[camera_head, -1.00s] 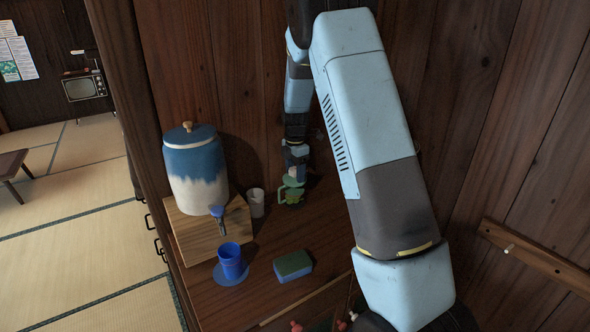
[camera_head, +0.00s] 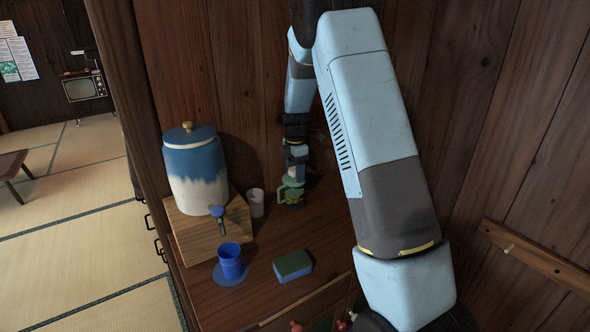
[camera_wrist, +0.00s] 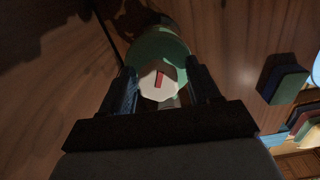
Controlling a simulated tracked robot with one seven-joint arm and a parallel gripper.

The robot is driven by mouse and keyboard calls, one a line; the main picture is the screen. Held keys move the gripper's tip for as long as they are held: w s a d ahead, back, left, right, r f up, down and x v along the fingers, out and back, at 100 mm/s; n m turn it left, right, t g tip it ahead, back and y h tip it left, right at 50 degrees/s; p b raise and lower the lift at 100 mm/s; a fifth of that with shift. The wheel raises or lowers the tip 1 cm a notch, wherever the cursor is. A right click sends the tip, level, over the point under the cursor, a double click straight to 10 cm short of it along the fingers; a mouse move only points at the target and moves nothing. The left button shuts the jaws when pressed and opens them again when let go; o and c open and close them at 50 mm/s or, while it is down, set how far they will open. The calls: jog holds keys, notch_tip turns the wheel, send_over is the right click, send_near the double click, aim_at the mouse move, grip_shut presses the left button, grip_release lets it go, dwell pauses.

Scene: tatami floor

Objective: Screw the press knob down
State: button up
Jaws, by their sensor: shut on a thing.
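The press (camera_head: 290,194) is a small green device on the wooden counter, near the back wall. Its pale, roughly round knob (camera_wrist: 159,83) with a red mark shows in the wrist view, above the green top of the press (camera_wrist: 160,45). My gripper (camera_wrist: 160,88) points down at the press, with one dark finger on each side of the knob, and is shut on it. In the head view my gripper (camera_head: 296,168) sits directly over the press and hides most of the knob.
A white cup (camera_head: 256,203) stands close left of the press. A blue-and-white dispenser (camera_head: 195,175) stands on a wooden box (camera_head: 200,240). A blue cup (camera_head: 230,262) on a blue coaster (camera_head: 226,279) and a green-topped sponge (camera_head: 293,265) are nearer the front.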

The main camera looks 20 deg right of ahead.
aim_at(294, 169)
jog(key=m, duration=0.2)
jog(key=f+m, duration=0.1)
jog(key=shift+s+a+f, duration=0.1)
jog(key=shift+s+a, duration=0.15)
jog(key=shift+a, duration=0.15)
jog(key=shift+c, duration=0.5)
jog(key=m, duration=0.3)
jog(key=shift+m, duration=0.4)
jog(key=m, duration=0.4)
jog(key=shift+c, duration=0.5)
jog(key=shift+d+m, duration=0.1)
jog(key=shift+m, duration=1.2)
jog(key=shift+c, duration=0.3)
jog(key=o, duration=0.5)
jog(key=shift+o, duration=0.3)
jog(key=shift+w+r, duration=0.2)
jog(key=shift+r, duration=0.35)
jog(key=shift+o, duration=0.7)
jog(key=shift+w+r, duration=0.1)
jog(key=shift+r, duration=0.15)
jog(key=shift+d+r, duration=0.1)
jog(key=shift+r, duration=3.7)
